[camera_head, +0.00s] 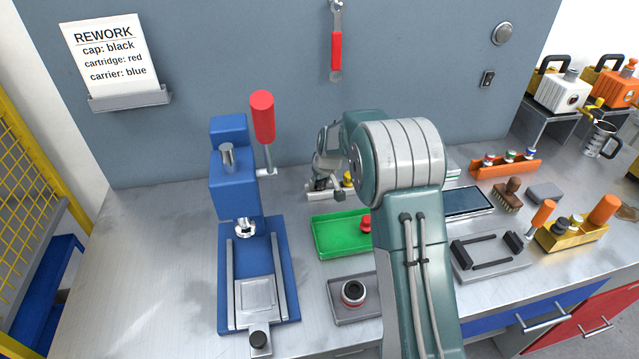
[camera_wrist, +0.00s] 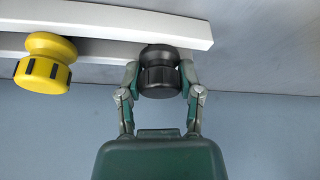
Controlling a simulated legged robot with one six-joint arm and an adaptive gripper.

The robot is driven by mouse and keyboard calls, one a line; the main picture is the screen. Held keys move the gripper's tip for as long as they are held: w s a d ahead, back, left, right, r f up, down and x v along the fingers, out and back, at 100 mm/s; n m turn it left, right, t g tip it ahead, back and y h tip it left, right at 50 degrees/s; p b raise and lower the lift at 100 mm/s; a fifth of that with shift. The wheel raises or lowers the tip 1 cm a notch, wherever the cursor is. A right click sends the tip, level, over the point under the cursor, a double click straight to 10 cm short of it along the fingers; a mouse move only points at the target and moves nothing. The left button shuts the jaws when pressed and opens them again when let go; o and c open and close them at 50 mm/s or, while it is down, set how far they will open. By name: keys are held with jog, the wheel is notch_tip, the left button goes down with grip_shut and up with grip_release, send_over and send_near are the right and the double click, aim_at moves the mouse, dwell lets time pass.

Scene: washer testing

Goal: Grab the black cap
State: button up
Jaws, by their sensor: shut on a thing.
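The black cap (camera_wrist: 160,72) sits between the two fingers of my gripper (camera_wrist: 160,80) in the wrist view. The fingers are closed against its sides. The cap is at a pale rail (camera_wrist: 105,20); whether it still rests there I cannot tell. A yellow cap (camera_wrist: 44,68) is to its left, apart from the fingers, and also shows in the head view (camera_head: 348,179). In the head view my gripper (camera_head: 322,185) is at the back of the bench near the wall, and I cannot make out the black cap there.
A blue press (camera_head: 228,165) with a red handle stands left on the bench. A green tray (camera_head: 335,232) and a grey tray (camera_head: 352,311) with a round part lie in front of my gripper. An orange rack (camera_head: 505,168) is at the right. The bench's left end is clear.

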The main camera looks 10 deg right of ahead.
jog(key=shift+r, duration=0.25)
notch_tip(320, 180, up, 2)
jog(key=shift+r, duration=0.15)
jog(key=s+d+r, duration=0.5)
jog(key=s+r, duration=0.5)
jog(key=s, duration=0.3)
jog(key=shift+s, duration=0.15)
